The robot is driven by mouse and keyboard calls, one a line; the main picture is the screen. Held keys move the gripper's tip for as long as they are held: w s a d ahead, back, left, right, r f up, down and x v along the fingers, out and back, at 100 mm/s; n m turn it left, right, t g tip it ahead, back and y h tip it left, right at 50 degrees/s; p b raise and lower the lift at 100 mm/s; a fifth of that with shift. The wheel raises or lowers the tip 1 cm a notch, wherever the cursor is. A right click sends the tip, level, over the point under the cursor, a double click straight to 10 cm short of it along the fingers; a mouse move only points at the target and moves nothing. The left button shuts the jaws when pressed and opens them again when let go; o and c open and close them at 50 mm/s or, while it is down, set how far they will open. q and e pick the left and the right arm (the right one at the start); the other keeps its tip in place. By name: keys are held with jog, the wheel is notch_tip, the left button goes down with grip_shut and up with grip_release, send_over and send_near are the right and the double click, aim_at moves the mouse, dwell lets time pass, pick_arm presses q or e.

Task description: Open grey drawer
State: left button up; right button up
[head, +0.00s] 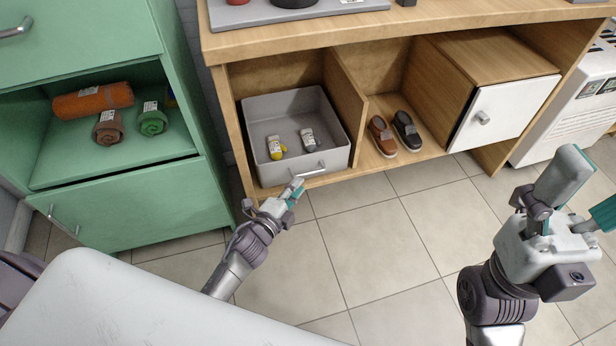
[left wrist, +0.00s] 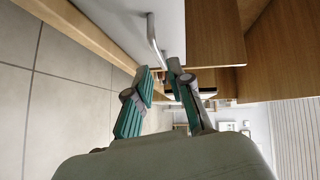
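The grey drawer (head: 256,172) shows in the head view in the left bay of the wooden bench. It is pulled out and its inside shows. Two small tagged items, one partly yellow (head: 277,148) and one grey (head: 308,140), lie in it. Its metal bar handle (head: 316,168) is on the front and also shows in the left wrist view (left wrist: 152,34). My left gripper (head: 295,185) is at the left end of the handle. In the left wrist view its fingertips (left wrist: 159,70) are close together, with the handle's end between them; contact is unclear. My right gripper (head: 588,190) is open and empty.
A green cabinet (head: 150,210) stands at the left with rolled towels on its shelf. Shoes (head: 382,136) stand in the bench's middle bay, beside a white door (head: 505,110). A white appliance (head: 575,120) is at the right. The tiled floor in front is clear.

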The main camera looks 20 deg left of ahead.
aim_at(308, 173)
pick_arm(q)
jog(key=b+x, duration=0.2)
jog(key=x, duration=0.4)
jog(key=shift+w+d+f, duration=0.1)
jog(key=shift+w, duration=0.25)
grip_shut()
